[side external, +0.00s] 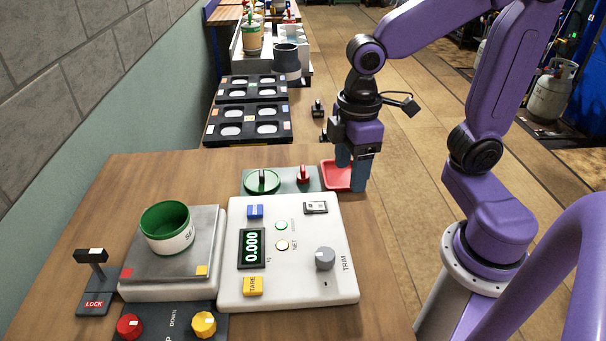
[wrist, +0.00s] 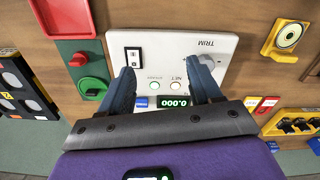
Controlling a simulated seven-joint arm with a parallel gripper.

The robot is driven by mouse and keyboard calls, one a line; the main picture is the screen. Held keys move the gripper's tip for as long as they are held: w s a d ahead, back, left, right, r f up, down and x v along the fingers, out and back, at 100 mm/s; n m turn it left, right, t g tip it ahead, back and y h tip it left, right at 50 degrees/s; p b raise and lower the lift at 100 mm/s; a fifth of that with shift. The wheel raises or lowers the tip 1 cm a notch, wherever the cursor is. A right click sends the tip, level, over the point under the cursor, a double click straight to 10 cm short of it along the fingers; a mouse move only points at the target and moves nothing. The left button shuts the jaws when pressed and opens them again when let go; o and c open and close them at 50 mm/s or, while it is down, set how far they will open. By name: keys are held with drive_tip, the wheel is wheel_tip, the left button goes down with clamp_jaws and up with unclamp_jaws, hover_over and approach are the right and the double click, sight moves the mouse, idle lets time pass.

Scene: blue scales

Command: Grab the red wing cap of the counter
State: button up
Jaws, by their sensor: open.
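The red wing cap (side external: 303,175) stands upright on a green plate (side external: 313,188) behind the white scale panel. In the wrist view the red cap (wrist: 78,60) lies left of my fingers, apart from them. My gripper (side external: 352,182) has blue-grey fingers and hangs to the right of the cap, in front of part of the red tray. In the wrist view my gripper (wrist: 160,72) is open and empty, with the white panel (wrist: 170,50) showing between its fingers. A green round cap with a dark wing (side external: 262,181) sits beside the red one.
The red tray (side external: 332,171) is right of the green plate. The white panel (side external: 300,280) has a grey trim knob. A green cup (side external: 166,228) stands on the scale pan (side external: 160,268). Black slotted trays (side external: 248,123) lie farther back. Bare wood lies left of the plate.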

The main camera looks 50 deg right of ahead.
drive_tip(key=w+d+r+m, duration=0.1)
drive_tip(key=w+d, duration=0.2)
drive_tip(key=w, duration=0.9)
drive_tip(key=m, duration=0.1)
approach(302, 168)
drive_tip(key=f, duration=0.3)
drive_tip(key=w+f, duration=0.1)
drive_tip(key=f, duration=0.1)
drive_tip(key=shift+f, duration=0.15)
drive_tip(key=f, duration=0.4)
drive_tip(key=shift+s+f, duration=0.2)
drive_tip(key=shift+s, duration=0.15)
drive_tip(key=shift+f, duration=0.45)
drive_tip(key=c, duration=1.1)
